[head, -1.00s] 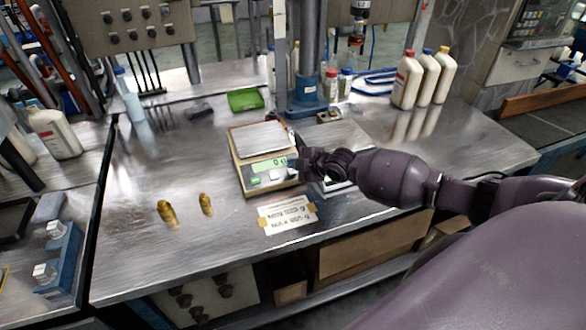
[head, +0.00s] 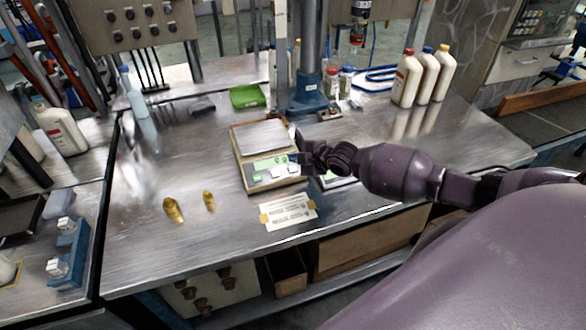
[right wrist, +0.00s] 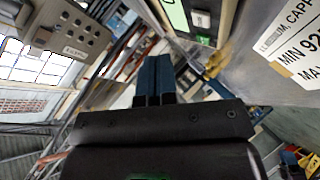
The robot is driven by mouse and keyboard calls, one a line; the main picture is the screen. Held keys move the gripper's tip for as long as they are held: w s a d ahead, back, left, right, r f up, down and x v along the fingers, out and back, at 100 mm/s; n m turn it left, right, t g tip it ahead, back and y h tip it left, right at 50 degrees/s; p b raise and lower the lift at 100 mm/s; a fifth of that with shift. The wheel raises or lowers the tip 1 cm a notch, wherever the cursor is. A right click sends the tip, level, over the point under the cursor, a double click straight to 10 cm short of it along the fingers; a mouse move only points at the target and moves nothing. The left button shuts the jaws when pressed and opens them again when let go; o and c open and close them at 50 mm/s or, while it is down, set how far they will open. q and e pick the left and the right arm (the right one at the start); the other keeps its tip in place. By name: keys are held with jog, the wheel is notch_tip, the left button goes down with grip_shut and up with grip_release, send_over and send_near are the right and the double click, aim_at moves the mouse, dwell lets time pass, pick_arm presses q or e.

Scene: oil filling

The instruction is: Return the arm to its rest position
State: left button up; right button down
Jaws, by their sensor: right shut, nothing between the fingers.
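My right arm (head: 395,168) reaches in from the right over the metal table. My right gripper (head: 296,160) is at the right edge of the scale (head: 268,177), by its display, and holds nothing. In the right wrist view its blue fingertips (right wrist: 153,78) are together. I cannot tell from the head view whether it touches the scale. The scale has a bare metal pan (head: 261,136) and a lit green display. My left gripper is not in view.
Two brass pieces (head: 172,209) stand on the table left of a taped paper label (head: 288,211). A green tray (head: 247,97) lies behind the scale. A drill-press-like column (head: 307,60) rises at the back. Several capped bottles (head: 406,78) stand at the back right.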

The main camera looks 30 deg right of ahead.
dwell(0.3)
jog(key=s+a+m+t, duration=0.2)
jog(key=s+a+m, duration=0.6)
jog(key=a, duration=0.2)
jog(key=s+f+m+g+h, duration=0.1)
jog(key=s+f+m+h, duration=0.1)
jog(key=s, duration=0.8)
jog(key=s+f+m+g+h, duration=0.1)
jog(key=s+f+m+h, duration=0.1)
jog(key=s+f+m, duration=0.2)
jog(key=s+f, duration=0.3)
jog(key=s, duration=0.3)
jog(key=shift+m, duration=0.4)
